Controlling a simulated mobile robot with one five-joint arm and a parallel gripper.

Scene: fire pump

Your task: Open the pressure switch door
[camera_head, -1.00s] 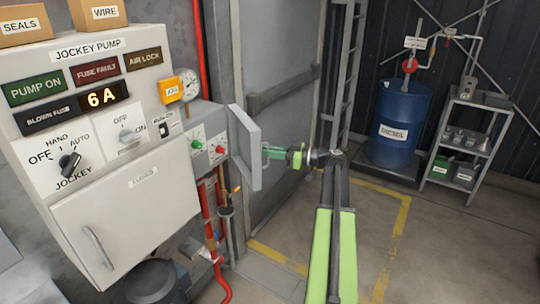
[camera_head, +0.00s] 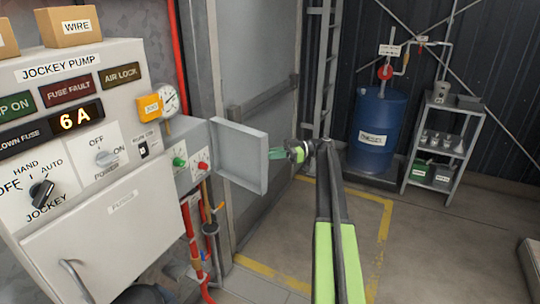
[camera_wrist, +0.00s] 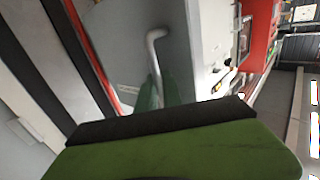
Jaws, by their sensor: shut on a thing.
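The pressure switch door (camera_head: 240,155) is a grey flap on the right side of the small grey pressure switch box (camera_head: 193,143). It stands swung open, and a green and a red knob show in the box. My gripper (camera_head: 275,154) is at the outer side of the door, near its free edge, partly hidden behind it. In the wrist view, the door's pale bent handle (camera_wrist: 155,45) runs down between my green fingers, which are shut on it. The lower end of the handle is hidden by the fingers.
The jockey pump panel (camera_head: 95,185) is at left, with a gauge (camera_head: 169,100) above the switch box. Red pipes (camera_head: 190,225) run below. A grey wall door (camera_head: 255,70) is behind. A blue diesel drum (camera_head: 375,125) and a shelf (camera_head: 442,150) stand at back right.

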